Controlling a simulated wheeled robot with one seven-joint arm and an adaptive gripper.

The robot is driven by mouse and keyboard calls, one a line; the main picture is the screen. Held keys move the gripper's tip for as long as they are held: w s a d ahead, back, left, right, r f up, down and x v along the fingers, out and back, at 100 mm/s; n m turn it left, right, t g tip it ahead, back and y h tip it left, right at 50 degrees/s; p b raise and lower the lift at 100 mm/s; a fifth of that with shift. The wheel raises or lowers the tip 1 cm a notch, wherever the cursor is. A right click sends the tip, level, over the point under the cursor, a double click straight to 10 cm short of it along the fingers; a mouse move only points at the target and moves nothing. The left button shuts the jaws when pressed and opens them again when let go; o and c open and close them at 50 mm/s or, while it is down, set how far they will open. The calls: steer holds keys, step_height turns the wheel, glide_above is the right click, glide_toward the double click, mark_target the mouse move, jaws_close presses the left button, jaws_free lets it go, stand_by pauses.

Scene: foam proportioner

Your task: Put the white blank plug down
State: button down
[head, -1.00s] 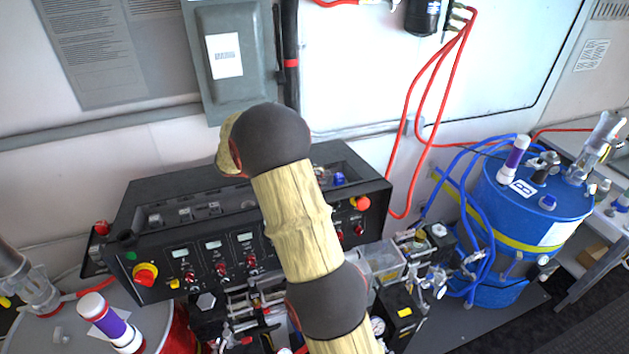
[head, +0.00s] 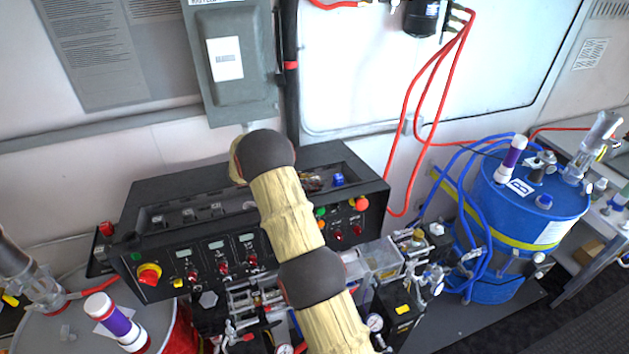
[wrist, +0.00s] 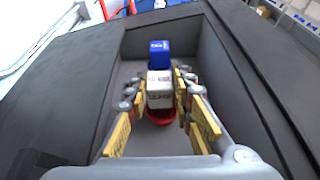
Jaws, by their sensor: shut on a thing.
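In the wrist view, the white blank plug (wrist: 160,88) sits between the fingers of my gripper (wrist: 159,98), which are shut on it. It is inside a dark, walled tray recess (wrist: 222,75) on top of the black control console. A red round part shows just below the plug; I cannot tell if it belongs to it. A blue plug (wrist: 159,52) stands just beyond the white one, and also shows in the head view (head: 338,180). The gap between the white plug and the tray floor is hard to judge. In the head view my arm hides the white plug.
The console's front panel (head: 225,262) carries knobs and small displays. A blue drum (head: 530,208) with hoses stands at the right. A drum with a purple-banded tube (head: 118,322) is at the lower left. The tray walls stand close on both sides of my gripper.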

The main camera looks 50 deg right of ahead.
steer(key=shift+a+f, duration=0.1)
steer(key=shift+f, duration=0.25)
steer(key=c, duration=1.6)
jaws_free()
steer(key=shift+o, duration=0.2)
steer(key=b+v, duration=0.3)
steer(key=v, duration=0.9)
steer(key=s+a+r+m+t+y, duration=0.2)
steer(key=s+a+r, duration=0.2)
steer(key=a+r, duration=0.35)
steer(key=s+a+r+m+t+y, duration=0.35)
steer(key=s+a+r, duration=0.35)
steer(key=s+a, duration=0.25)
steer(key=s+a+m+t+y, duration=0.6)
steer(key=s+a, duration=1.2)
steer(key=a, duration=0.2)
steer(key=shift+r+m, duration=0.35)
steer(key=shift+r, duration=0.05)
